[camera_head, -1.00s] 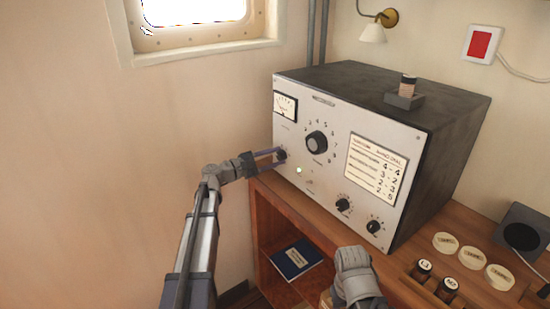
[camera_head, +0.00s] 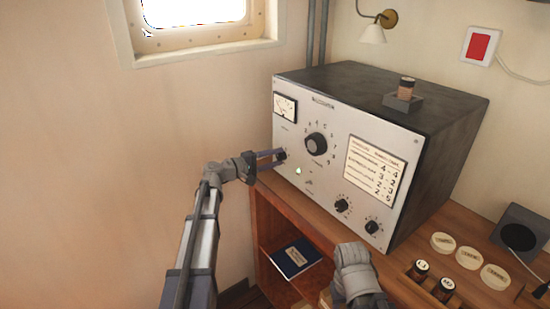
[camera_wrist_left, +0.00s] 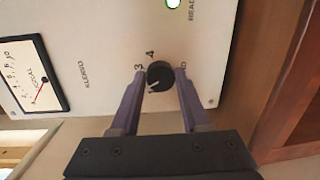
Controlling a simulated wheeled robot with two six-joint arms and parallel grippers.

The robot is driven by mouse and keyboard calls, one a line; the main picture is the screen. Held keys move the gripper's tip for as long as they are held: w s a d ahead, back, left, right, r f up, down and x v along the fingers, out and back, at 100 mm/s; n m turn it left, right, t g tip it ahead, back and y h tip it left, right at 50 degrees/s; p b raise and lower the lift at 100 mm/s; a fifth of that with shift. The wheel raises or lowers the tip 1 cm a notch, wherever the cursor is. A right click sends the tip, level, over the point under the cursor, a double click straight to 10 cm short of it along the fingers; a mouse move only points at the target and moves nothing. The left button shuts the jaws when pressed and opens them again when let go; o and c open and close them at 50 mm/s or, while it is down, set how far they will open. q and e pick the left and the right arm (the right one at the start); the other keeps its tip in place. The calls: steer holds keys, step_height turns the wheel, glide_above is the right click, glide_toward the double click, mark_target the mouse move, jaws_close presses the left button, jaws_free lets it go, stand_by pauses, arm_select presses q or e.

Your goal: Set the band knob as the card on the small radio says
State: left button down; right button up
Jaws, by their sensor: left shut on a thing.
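A grey-fronted radio set (camera_head: 300,120) in a dark case stands on the wooden desk. A small black knob (camera_wrist_left: 160,75) sits low at the left of its panel. Numbers, among them 3 and 4, stand around it, and a pale mark on it points to the lower left in the left wrist view. My left gripper (camera_head: 277,156) reaches it from the left; its two fingers are shut on the knob, one on each side. A printed card (camera_head: 373,172) on the panel has rows ending in number pairs; its words are too small to read.
A large knob (camera_head: 316,144) with a number ring, a meter (camera_head: 285,106) and two lower knobs (camera_head: 342,205) (camera_head: 373,227) share the panel. A blue booklet (camera_head: 296,257) lies on the shelf below.

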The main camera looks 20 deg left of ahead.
arm_select(q)
steer(key=shift+m, duration=0.3)
stand_by(0.4)
steer(key=shift+c, duration=2)
jaws_free()
steer(key=v, duration=0.7)
steer(key=shift+s+a+p, duration=0.2)
steer(key=shift+s+p, duration=0.15)
